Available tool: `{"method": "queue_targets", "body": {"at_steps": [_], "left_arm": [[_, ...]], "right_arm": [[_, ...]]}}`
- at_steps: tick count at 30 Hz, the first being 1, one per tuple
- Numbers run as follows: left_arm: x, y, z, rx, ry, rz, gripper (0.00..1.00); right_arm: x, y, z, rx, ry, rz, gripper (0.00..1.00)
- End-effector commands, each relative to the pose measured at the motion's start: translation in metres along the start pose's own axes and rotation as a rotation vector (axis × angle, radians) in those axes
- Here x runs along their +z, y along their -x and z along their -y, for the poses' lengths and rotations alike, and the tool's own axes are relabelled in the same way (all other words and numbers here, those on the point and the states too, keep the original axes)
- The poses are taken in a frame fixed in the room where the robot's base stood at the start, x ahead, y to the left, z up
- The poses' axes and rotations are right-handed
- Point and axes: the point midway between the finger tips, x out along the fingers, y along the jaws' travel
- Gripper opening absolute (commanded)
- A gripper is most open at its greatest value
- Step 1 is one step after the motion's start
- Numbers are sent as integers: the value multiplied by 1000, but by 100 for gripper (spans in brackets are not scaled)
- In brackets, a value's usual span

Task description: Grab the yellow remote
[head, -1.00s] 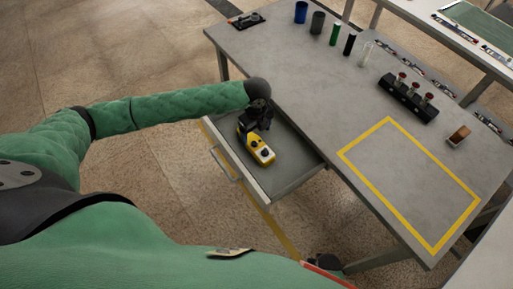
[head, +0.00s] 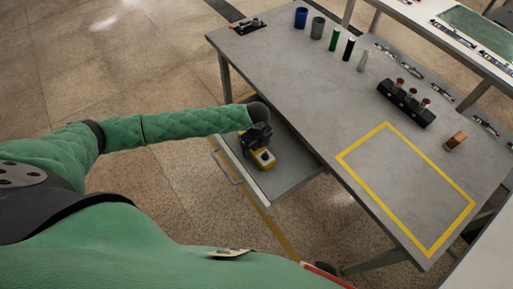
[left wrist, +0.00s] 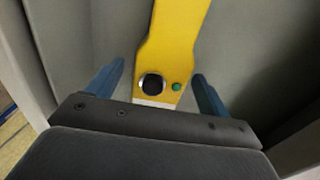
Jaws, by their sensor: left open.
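The yellow remote (head: 264,158) lies in the open drawer (head: 287,176) under the grey table. In the left wrist view the yellow remote (left wrist: 178,42) shows a round black knob and a small green button. My left gripper (head: 258,138) is over the drawer and hides part of the remote in the head view. In the left wrist view the open blue fingers of my left gripper (left wrist: 158,85) stand on either side of the remote's near end. I cannot tell if they touch it. My right gripper is not seen.
The drawer walls (left wrist: 38,40) are close beside my left fingers.

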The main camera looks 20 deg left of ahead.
Motion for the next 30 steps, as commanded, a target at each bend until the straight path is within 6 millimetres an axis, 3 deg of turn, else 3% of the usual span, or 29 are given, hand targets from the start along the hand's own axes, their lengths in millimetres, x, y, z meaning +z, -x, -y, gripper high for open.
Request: {"method": "queue_targets", "body": {"at_steps": [9,18,30], "left_arm": [[0,-5,0,0,-1,0,80],[0,-4,0,-1,-1,0,23],[0,3,1,-3,-1,1,23]], "right_arm": [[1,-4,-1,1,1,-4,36],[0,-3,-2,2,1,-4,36],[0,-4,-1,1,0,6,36]]}}
